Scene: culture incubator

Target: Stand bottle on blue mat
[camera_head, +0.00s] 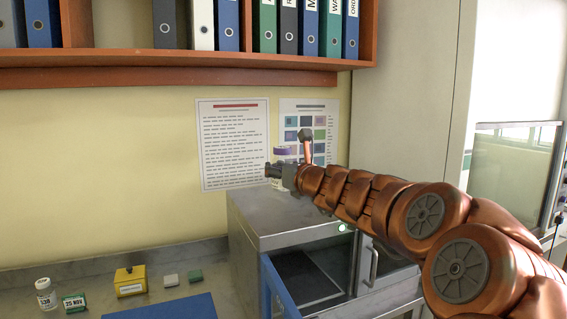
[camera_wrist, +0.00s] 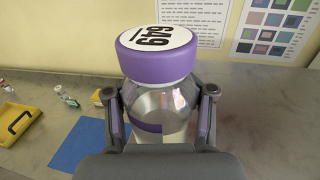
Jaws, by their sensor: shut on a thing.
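A clear bottle with a purple cap (camera_wrist: 158,62) and a white number label on top is held upright between the fingers of my gripper (camera_wrist: 161,120). In the head view, the bottle's purple cap (camera_head: 285,151) shows above my gripper (camera_head: 279,174), over the top of the steel incubator. My gripper is shut on the bottle's body. The blue mat (camera_head: 168,308) lies flat on the counter at the lower left, cut off by the frame edge. It also shows in the wrist view (camera_wrist: 88,145), below and left of the bottle, and its visible part is bare.
The steel incubator (camera_head: 280,212) has its door (camera_head: 279,288) open beside the mat.

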